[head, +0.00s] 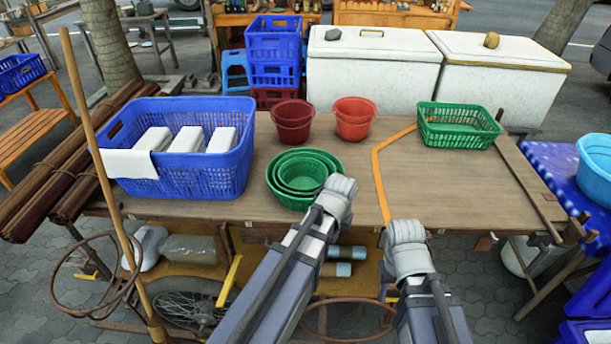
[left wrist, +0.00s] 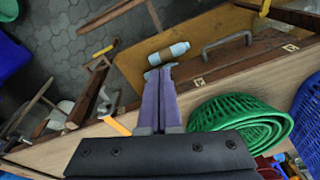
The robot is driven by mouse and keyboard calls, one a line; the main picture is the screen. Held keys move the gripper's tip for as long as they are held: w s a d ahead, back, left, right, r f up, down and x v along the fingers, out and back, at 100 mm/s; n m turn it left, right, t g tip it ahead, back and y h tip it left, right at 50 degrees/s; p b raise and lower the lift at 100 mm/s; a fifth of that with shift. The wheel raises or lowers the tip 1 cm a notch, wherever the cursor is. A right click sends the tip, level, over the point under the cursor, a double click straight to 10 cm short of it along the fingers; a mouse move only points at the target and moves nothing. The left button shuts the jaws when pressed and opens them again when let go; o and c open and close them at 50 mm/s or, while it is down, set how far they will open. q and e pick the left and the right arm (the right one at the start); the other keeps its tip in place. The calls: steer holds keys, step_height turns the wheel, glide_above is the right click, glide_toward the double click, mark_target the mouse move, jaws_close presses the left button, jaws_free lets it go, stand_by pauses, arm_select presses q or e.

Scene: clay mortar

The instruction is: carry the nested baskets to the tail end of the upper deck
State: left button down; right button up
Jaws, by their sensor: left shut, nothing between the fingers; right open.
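The nested green round baskets (head: 304,178) sit upright, one inside another, at the front middle of the wooden upper deck (head: 330,215). They also show at the right of the left wrist view (left wrist: 238,122). My left gripper (left wrist: 160,72) is shut and empty, off to one side of the baskets and apart from them. In the head view the left wrist (head: 338,192) is just right of the baskets, and its fingers are hidden. My right gripper (head: 405,238) is by the deck's front edge, right of an orange line (head: 378,170); its fingers are hidden.
A blue crate (head: 215,178) with white blocks fills the deck's left. Two red buckets (head: 293,120) (head: 354,117) stand behind the baskets. A green rectangular basket (head: 457,127) is at the back right. The deck right of the orange line is mostly clear.

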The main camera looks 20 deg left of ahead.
arm_select(q)
steer(key=w+a+r+n+t+p, duration=0.25)
steer(key=w+a+r+p, duration=0.45)
steer(key=w+a+r, duration=0.4)
arm_select(e)
step_height(320, 180, up, 9)
arm_select(q)
steer(key=n+b, duration=0.1)
steer(key=b, duration=0.9)
glide_toward(305, 202)
steer(key=shift+g, duration=0.25)
steer(key=w+f, duration=0.2)
steer(key=f, duration=0.1)
steer(key=w+f, duration=0.2)
steer(key=shift+w+a+f, duration=0.1)
steer(key=shift+a+f, duration=0.05)
steer(key=shift+a, duration=0.25)
arm_select(e)
step_height(305, 202, down, 10)
steer(key=shift+r, duration=0.2)
arm_select(q)
steer(key=s+d, duration=0.3)
steer(key=s, duration=0.8)
steer(key=shift+d, duration=0.1)
arm_select(e)
steer(key=shift+r, duration=0.1)
